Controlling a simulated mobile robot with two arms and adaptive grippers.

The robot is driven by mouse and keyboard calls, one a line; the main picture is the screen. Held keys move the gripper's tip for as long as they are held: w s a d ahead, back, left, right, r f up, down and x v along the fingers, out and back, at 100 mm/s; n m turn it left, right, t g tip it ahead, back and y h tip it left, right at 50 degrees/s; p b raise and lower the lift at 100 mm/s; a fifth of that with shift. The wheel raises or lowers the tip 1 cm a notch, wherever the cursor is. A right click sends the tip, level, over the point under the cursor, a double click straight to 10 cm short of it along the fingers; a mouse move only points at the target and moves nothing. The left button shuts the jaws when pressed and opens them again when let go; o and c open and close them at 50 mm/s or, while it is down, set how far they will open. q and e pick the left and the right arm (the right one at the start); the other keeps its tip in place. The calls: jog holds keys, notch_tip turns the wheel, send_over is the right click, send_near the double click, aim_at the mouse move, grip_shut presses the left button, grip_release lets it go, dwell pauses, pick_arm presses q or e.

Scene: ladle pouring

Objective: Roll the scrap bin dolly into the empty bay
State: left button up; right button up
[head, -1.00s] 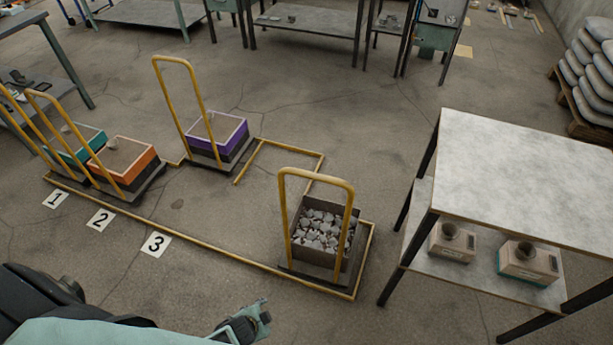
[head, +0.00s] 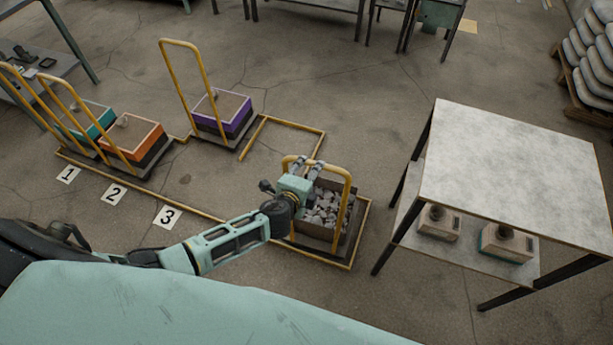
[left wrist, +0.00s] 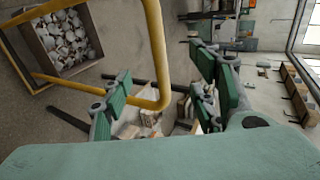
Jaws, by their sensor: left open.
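The scrap bin dolly (head: 312,230), a dark box full of grey scrap with a yellow push handle (head: 348,190), stands at the right end of the yellow floor rail. Its bin (left wrist: 45,45) and handle (left wrist: 156,40) also show in the left wrist view. My left gripper (head: 308,167) is open at the top of the handle. In the left wrist view, the handle's bent corner appears between the spread fingers (left wrist: 160,95); I cannot tell whether they touch it. The bare floor behind tile 3 (head: 167,216) looks like the empty bay (head: 215,180). My right gripper is out of view.
Teal (head: 88,125), orange (head: 130,140) and purple (head: 222,113) dollies stand left of the bin. Yellow rails (head: 240,227) edge the bays. A two-level table (head: 520,170) stands close on the right, with two boxes on its lower shelf.

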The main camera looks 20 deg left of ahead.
pick_arm(q)
jog(key=shift+b+x, duration=2.6)
jog(key=shift+x, duration=1.8)
jog(key=shift+c, duration=0.5)
jog(key=c, duration=0.7)
grip_shut()
